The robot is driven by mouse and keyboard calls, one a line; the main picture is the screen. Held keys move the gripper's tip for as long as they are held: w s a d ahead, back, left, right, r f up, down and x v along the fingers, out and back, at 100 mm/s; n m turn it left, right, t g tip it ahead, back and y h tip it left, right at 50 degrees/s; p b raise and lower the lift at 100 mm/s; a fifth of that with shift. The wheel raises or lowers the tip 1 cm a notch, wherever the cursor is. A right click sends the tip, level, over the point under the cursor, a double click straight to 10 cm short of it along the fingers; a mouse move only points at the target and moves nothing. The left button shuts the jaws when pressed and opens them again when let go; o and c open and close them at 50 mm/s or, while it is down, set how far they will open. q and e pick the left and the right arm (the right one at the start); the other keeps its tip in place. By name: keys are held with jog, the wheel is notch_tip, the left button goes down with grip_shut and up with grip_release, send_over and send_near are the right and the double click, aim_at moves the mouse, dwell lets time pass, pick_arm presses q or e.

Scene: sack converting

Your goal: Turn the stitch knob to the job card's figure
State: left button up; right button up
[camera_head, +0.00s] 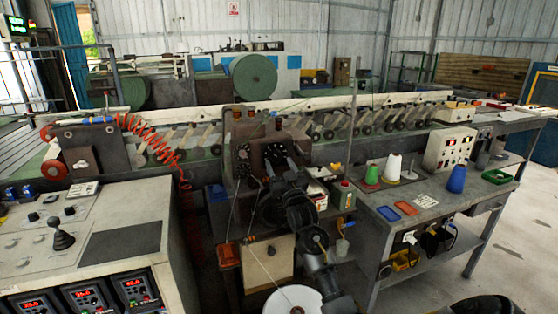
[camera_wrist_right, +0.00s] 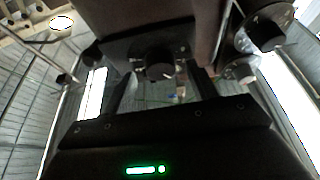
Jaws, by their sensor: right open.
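The brown sewing head (camera_head: 243,150) stands in the middle of the head view, with small dark knobs on its face. My right gripper (camera_head: 277,150) is in front of it, and my wrist hides part of the face. In the right wrist view a dark round knob (camera_wrist_right: 158,65) with a pale mark lies between the open fingers of the right gripper (camera_wrist_right: 162,78). I cannot tell if the fingers touch it, nor read its setting. A white printed card (camera_head: 425,201) lies on the right bench; its print is too small to read. My left gripper is out of view.
More knobs (camera_wrist_right: 268,27) sit at upper right in the wrist view. A control console (camera_head: 75,225) is at left. A white spool (camera_head: 292,301) is below the sewing head.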

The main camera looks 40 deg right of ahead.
jog(key=shift+x, duration=0.85)
jog(key=shift+c, duration=0.2)
jog(key=c, duration=0.9)
jog(key=shift+c, duration=0.2)
